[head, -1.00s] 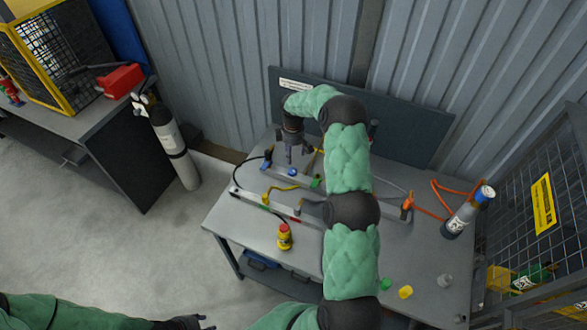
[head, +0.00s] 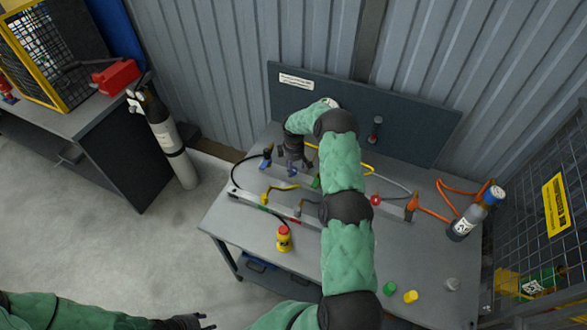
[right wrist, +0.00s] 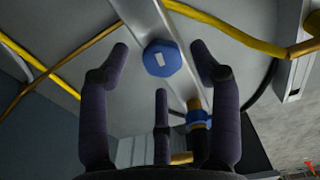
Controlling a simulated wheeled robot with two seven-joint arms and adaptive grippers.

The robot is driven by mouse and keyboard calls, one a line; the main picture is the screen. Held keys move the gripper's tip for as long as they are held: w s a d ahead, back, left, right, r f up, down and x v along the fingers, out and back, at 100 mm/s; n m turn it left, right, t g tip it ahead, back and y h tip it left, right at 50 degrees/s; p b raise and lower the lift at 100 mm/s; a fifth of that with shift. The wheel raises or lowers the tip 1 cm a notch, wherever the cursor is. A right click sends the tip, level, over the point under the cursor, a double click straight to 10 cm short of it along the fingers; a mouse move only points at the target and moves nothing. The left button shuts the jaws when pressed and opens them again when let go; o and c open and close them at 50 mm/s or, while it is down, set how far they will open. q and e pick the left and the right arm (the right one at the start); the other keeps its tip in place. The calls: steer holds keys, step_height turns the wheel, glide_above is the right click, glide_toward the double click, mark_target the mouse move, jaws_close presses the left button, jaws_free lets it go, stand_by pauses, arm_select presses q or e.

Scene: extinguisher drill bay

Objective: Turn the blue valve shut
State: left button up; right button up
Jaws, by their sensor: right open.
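The blue valve (head: 292,171) is a small knob on a grey rail at the back left of the workbench. In the right wrist view its faceted blue cap (right wrist: 162,58) with a pale mark lies between my fingertips, beyond them. My right gripper (head: 291,164) points down just over it in the head view. In the right wrist view its fingers (right wrist: 161,60) are spread around the cap with gaps on both sides; I see no contact. My left gripper (head: 200,322) is at the bottom edge, away from the bench; its jaws are too unclear to judge.
A blue-collared fitting (head: 266,161) stands close left of the valve, and yellow hose runs nearby. A red knob (head: 375,200) and an orange fitting (head: 411,207) are to the right.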

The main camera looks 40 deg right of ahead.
steer(key=shift+f, duration=0.9)
steer(key=c, duration=1.1)
